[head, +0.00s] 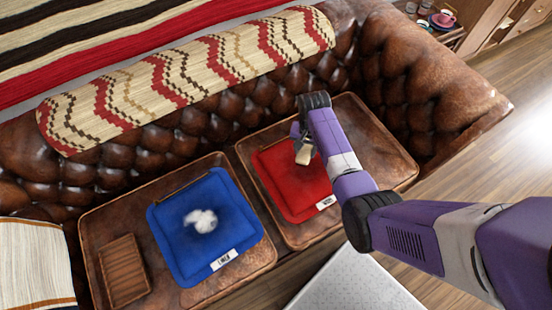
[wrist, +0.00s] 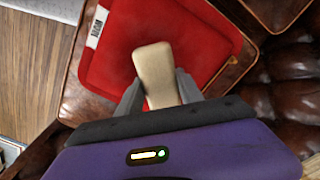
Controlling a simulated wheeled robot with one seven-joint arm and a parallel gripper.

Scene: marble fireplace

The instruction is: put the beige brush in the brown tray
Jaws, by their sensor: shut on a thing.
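The beige brush (head: 304,156) is held in my gripper (head: 304,145), above the red tray on the right seat cushion. In the wrist view, the brush (wrist: 154,66) stands between the two grey fingers of my gripper (wrist: 158,92), its rounded pale end pointing away from my palm. Its other end is hidden by the gripper. The brown tray (head: 123,270) lies on the left seat cushion, at the left of the blue tray. It has a ribbed surface and looks empty. It is not in the wrist view.
The red tray (head: 277,172) has a white label. The blue tray (head: 172,240) holds a white fluffy clump (head: 201,220). A tufted leather sofa back with a patterned roll (head: 180,85) rises behind. A white table (head: 352,285) stands in front.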

